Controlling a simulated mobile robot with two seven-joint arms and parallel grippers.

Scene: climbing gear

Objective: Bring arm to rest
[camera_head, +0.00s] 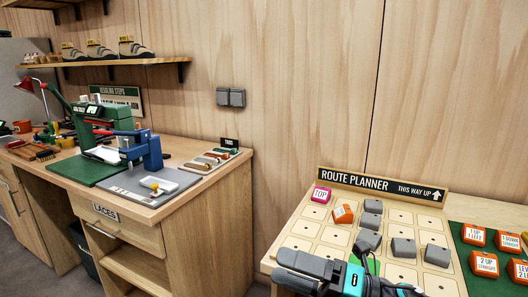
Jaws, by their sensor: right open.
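My right gripper (303,271) is at the bottom of the head view, over the near edge of the route planner board (326,235). It is dark with a teal-marked body and points left. It is open, and I see nothing held in it. The board has a grid of pale squares with holes. A green piece (371,264) is partly hidden behind my gripper. My left gripper is not in view.
A green mat (465,257) with several orange tiles (482,263) lies right of the board. A wooden workbench (180,207) with a blue press (145,150) stands at left. A shelf with shoes (100,50) is above it. A gap separates the bench from the board.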

